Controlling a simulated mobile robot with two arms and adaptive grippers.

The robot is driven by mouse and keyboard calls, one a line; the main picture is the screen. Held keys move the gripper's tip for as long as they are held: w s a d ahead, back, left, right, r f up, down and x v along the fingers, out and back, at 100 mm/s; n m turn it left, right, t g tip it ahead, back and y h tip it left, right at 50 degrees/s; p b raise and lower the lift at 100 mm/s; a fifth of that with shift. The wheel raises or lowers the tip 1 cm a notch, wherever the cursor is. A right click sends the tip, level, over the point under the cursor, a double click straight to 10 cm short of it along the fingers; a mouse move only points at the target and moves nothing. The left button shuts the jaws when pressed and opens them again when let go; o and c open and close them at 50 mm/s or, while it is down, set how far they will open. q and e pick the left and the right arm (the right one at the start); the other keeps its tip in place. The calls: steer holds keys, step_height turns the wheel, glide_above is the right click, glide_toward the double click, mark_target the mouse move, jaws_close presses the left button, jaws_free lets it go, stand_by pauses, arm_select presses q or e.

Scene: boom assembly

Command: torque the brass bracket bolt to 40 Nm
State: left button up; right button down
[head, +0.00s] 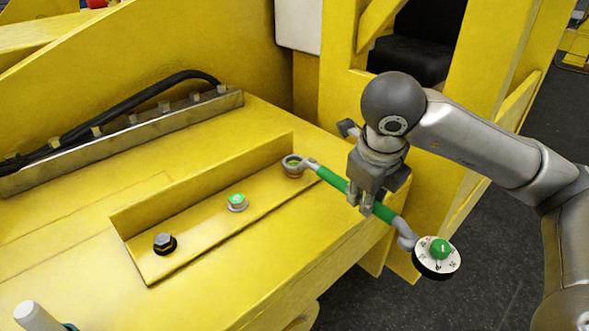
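A torque wrench with a green handle (331,179) slants across the front right of the yellow bracket plate. Its ring end is at the brass bolt (293,173), which shows copper-brown under and inside the ring; I cannot tell how fully the ring is seated. The wrench's round dial (438,257), white with a green centre knob, hangs past the plate's right edge. My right gripper (360,206) is shut on the green handle between ring and dial. My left gripper is out of view.
A bolt with a green top (237,202) and a black bolt (165,243) stand in the same recess on the yellow plate. A black hose (140,107) runs along a metal rail behind. A white cylinder (36,316) stands at the bottom left. Dark floor lies at the right.

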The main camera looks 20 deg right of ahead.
steer(key=shift+r+p, duration=1.05)
steer(key=shift+r, duration=0.6)
step_height(320, 180, up, 3)
steer(key=p, duration=0.2)
steer(key=shift+p, duration=0.3)
